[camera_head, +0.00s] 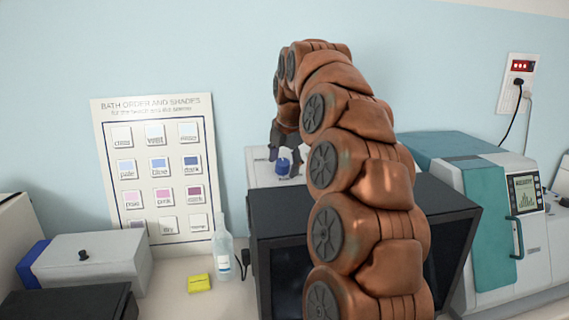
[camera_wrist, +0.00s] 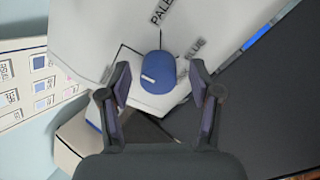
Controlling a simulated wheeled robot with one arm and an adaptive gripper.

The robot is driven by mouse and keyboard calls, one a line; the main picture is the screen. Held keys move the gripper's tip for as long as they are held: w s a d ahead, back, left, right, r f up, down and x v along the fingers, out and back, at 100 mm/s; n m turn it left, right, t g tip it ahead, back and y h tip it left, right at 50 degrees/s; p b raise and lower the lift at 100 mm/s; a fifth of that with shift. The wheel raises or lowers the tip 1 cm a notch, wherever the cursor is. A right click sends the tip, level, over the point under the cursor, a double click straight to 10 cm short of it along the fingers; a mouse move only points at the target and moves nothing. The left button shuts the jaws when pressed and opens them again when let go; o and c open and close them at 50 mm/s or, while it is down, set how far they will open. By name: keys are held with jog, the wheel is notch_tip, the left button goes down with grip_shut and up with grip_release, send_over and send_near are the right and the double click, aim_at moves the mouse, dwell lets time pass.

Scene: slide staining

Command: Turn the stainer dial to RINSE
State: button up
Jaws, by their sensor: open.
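The stainer dial (camera_wrist: 158,72) is a blue knob with a small white mark on its lower left side in the wrist view. It sits on the stainer's white panel (camera_wrist: 95,40), with the printed words PALE and BLUE near it; no RINSE label is readable. My gripper (camera_wrist: 160,68) is open, with one finger on each side of the dial. I cannot tell whether either finger touches it. In the head view the dial (camera_head: 284,161) shows as a small blue patch under my gripper (camera_head: 284,150), and my arm hides much of the stainer.
A dark box-shaped housing (camera_head: 280,225) stands below the panel. A bottle (camera_head: 223,250), a yellow block (camera_head: 199,283) and a grey box (camera_head: 90,262) are to the left. A chart (camera_head: 128,170) stands at the wall. A teal-and-white machine (camera_head: 490,220) is at right.

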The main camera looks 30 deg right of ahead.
jog(key=v, duration=0.7)
dwell(0.6)
